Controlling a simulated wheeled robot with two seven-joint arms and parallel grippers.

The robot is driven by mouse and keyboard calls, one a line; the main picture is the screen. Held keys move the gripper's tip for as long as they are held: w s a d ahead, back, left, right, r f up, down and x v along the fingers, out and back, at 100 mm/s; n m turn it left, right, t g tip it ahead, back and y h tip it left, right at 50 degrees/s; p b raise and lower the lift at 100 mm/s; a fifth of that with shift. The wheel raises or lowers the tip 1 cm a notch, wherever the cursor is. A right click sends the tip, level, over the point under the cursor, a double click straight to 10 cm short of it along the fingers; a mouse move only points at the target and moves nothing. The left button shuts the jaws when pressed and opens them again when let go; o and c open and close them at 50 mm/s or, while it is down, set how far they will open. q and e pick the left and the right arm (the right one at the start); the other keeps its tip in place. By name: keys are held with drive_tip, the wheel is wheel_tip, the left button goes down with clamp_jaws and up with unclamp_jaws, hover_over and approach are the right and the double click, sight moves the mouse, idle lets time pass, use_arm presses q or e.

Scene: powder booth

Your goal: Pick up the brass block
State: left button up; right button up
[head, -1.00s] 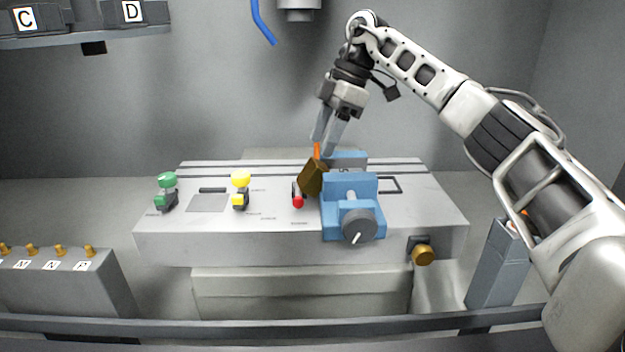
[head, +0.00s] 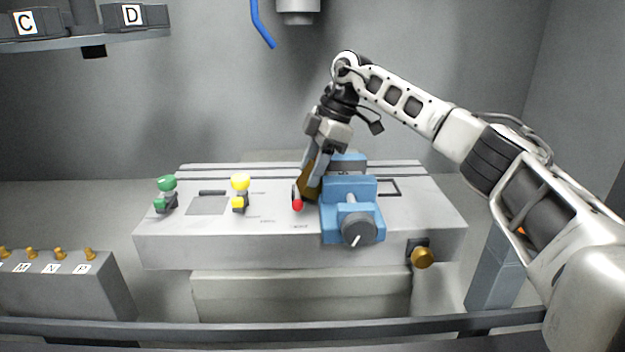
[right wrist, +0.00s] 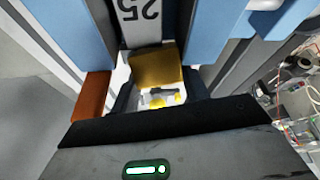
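The brass block (head: 309,184) is dark gold-brown and sits tilted just left of the blue vise (head: 349,190) on the grey bench. My right gripper (head: 313,167) reaches down to it, with its fingers at the upper part of the block and partly covering it. In the right wrist view the brass block (right wrist: 157,68) shows between dark finger parts. I cannot tell whether the fingers press on it or stand apart from it. My left gripper is not in view.
A red knob (head: 297,204) stands close left of the block. Yellow (head: 240,183) and green (head: 167,184) knobs stand further left on the bench (head: 270,241). A brass knob (head: 422,257) sticks out at the front right. A blue hose (head: 262,25) hangs above.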

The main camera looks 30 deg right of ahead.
drive_tip(key=shift+r, duration=0.1)
drive_tip(key=shift+c, duration=0.4)
drive_tip(key=shift+r, duration=0.4)
wheel_tip(320, 180, up, 17)
drive_tip(key=p, duration=0.3)
wheel_tip(320, 180, up, 10)
drive_tip(key=p, duration=0.5)
hover_over(311, 166)
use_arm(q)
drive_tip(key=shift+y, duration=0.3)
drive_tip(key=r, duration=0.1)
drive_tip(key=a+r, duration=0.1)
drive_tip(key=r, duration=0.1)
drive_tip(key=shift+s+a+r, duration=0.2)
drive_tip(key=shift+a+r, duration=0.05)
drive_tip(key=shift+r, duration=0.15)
use_arm(e)
drive_tip(key=shift+s+r, duration=0.1)
drive_tip(key=shift+s, duration=0.1)
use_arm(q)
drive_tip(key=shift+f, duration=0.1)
